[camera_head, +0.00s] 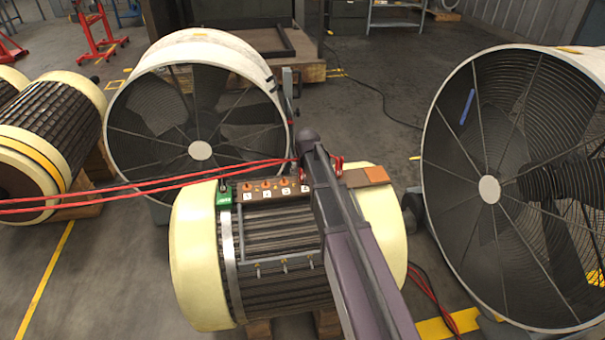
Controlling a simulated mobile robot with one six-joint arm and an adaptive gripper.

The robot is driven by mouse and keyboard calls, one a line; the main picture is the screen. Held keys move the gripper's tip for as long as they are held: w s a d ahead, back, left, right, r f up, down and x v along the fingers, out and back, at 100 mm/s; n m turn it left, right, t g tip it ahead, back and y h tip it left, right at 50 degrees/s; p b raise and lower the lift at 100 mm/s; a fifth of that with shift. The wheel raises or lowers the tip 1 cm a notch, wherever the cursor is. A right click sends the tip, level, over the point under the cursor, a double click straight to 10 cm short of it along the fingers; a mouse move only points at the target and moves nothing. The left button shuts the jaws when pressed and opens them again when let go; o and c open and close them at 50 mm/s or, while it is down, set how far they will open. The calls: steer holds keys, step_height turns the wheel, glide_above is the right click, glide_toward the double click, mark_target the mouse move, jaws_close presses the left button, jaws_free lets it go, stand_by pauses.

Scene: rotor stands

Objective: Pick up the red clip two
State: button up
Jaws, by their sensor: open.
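Two small red pieces that look like clips show on either side of my arm, above the cream-ended rotor (200,260). One red piece (337,163) is just right of the arm. The other (301,168) is left of it, by the end of the red cables (150,184). I cannot tell which is clip two. A brown terminal strip (258,196) with orange posts and white labels lies on top of the rotor; its right part is hidden by my arm. My gripper cannot be made out; the arm reaches up from the bottom and ends behind a dark rounded joint.
A large fan (150,110) stands behind the rotor, and another (520,190) at the right. A second rotor (50,130) is at the far left. A green box (223,194) and an orange block (376,174) sit on the rotor. Cables (435,300) lie on the floor.

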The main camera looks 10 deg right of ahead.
jaws_close()
stand_by(0.3)
steer(key=shift+r, duration=0.2)
step_height(320, 180, up, 2)
steer(key=p, duration=0.2)
steer(key=shift+p, duration=0.3)
steer(key=shift+r+p, duration=0.85)
steer(key=shift+r, duration=0.05)
steer(key=s+d, duration=0.4)
steer(key=s, duration=1.1)
steer(key=shift+s+r+p, duration=0.25)
steer(key=shift+r+p, duration=0.1)
steer(key=shift+r, duration=0.05)
